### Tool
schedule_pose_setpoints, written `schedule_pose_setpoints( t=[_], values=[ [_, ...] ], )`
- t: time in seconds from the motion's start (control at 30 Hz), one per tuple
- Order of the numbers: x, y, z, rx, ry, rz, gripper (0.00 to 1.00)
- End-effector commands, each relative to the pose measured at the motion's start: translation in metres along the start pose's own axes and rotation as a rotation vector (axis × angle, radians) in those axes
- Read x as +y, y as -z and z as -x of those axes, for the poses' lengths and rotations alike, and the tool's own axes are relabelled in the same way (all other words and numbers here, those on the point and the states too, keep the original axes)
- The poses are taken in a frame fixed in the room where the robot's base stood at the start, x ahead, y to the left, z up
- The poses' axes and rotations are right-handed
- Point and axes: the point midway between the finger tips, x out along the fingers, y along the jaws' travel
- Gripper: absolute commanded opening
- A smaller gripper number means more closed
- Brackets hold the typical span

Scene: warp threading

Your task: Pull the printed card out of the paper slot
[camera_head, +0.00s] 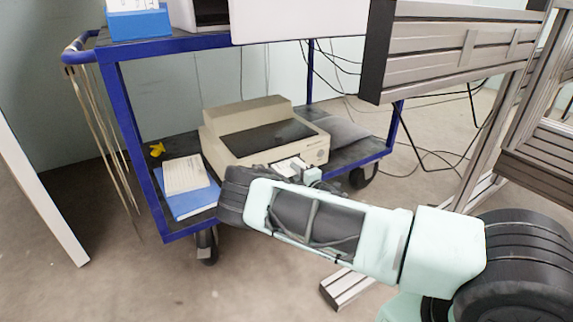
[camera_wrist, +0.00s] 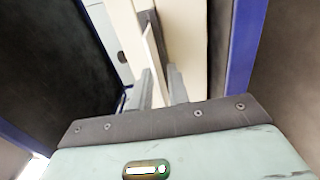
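The beige printer (camera_head: 262,133) sits on the lower shelf of the blue cart. A white printed card (camera_head: 290,165) sticks out of its front, partly hidden by my arm. In the wrist view the card (camera_wrist: 154,50) shows nearly edge-on, beside the beige printer body (camera_wrist: 185,40). My gripper (camera_wrist: 160,88) points at the printer front, with one finger on each side of the card's near end. A gap shows between the fingers, and I see no clear contact with the card. In the head view my gripper (camera_head: 312,176) is close to the card, its fingers mostly hidden.
The blue cart (camera_head: 125,120) has uprights and an upper shelf around the printer. A blue binder with papers (camera_head: 190,198) and a small yellow object (camera_head: 157,149) lie left of the printer. Metal profile frames (camera_head: 440,50) stand at right. Cables hang behind.

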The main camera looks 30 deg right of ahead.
Motion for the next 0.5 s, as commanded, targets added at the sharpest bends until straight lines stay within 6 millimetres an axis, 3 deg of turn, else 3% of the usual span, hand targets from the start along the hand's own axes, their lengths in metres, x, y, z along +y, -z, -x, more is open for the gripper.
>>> schedule_pose_setpoints(
  t=[0.13, 0.17, 0.2, 0.23, 0.5],
  values=[
    [0.0001, -0.0001, 0.0000, 0.000, 0.000, 0.000, 0.17],
    [0.0001, -0.0001, 0.0000, 0.000, 0.000, 0.000, 0.14],
    [0.0001, -0.0001, 0.0001, 0.000, 0.000, 0.000, 0.03],
    [0.0001, -0.0001, 0.0001, 0.000, 0.000, 0.000, 0.00],
    [0.0006, -0.0001, 0.0023, 0.000, 0.000, 0.000, 0.00]
  ],
)
